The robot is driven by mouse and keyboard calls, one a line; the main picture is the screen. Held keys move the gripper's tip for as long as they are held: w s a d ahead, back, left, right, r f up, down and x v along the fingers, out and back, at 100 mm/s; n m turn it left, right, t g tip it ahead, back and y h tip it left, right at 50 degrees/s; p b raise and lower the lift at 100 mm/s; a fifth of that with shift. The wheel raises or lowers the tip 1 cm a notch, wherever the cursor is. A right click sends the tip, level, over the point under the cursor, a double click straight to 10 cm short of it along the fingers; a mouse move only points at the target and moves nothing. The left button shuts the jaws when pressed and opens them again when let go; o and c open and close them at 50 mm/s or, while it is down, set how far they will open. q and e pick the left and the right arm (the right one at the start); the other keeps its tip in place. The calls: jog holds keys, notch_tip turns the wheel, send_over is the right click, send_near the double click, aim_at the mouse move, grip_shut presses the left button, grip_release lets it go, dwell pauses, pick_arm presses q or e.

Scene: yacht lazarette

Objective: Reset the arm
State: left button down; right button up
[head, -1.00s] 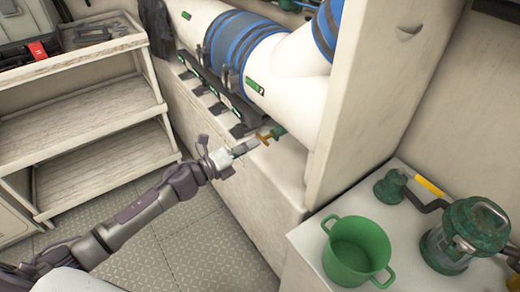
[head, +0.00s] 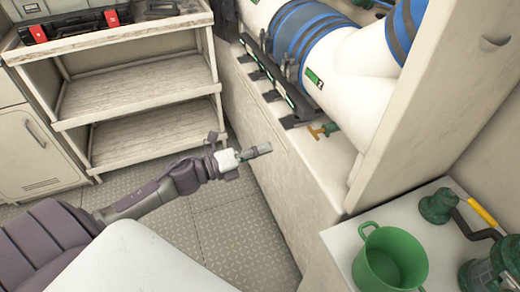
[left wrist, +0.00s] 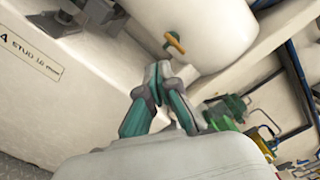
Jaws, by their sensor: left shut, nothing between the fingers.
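My left gripper (head: 262,150) is shut and empty. In the head view it hangs over the floor beside the cream bench, apart from the brass-handled valve (head: 323,131) on the bench ledge. In the left wrist view the gripper's closed fingertips (left wrist: 158,70) point toward the bench, and the valve's yellow handle (left wrist: 175,43) shows beyond them under the white pipe. My left arm (head: 165,185) reaches in from the left. My right gripper does not show.
White pipes with blue bands (head: 320,40) lie along the bench. A green pot (head: 390,258) stands on the white counter at the lower right, near a green lantern-like device (head: 495,265). A wooden shelf unit (head: 140,90) stands at the back left. The patterned floor (head: 235,235) is clear.

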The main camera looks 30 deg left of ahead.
pick_arm(q)
jog(key=shift+s+a, duration=0.25)
jog(key=shift+s, duration=0.1)
jog(key=a+f+n+y+p, duration=0.2)
jog(key=a+f+n+y, duration=0.35)
jog(key=f+n, duration=0.5)
jog(key=s+a+f+n+g+y+p, duration=0.1)
jog(key=s+a+f+n+g+y, duration=0.2)
jog(key=f, duration=0.6)
jog(key=s+a+f+n+y, duration=0.1)
jog(key=s+f+n, duration=0.35)
jog(key=f, duration=0.55)
jog(key=s+d+f+n+g+y+p, duration=0.1)
jog(key=s+d+f+n+g, duration=0.15)
jog(key=s+f, duration=0.4)
jog(key=s+d+f+n+g+p, duration=0.1)
jog(key=s+f+n+g, duration=0.2)
jog(key=s+f, duration=0.4)
jog(key=s+d+f+n+g, duration=0.1)
jog(key=s+d+f, duration=0.1)
jog(key=s, duration=0.4)
jog(key=s+d+f+n+g, duration=0.2)
jog(key=s+d, duration=0.2)
jog(key=s, duration=0.3)
jog(key=s+d+f+n+g+p, duration=0.1)
jog(key=s+d+f+n+g, duration=0.1)
jog(key=s, duration=0.5)
jog(key=shift+s+d, duration=0.2)
jog(key=shift+d, duration=0.4)
jog(key=shift+g, duration=0.25)
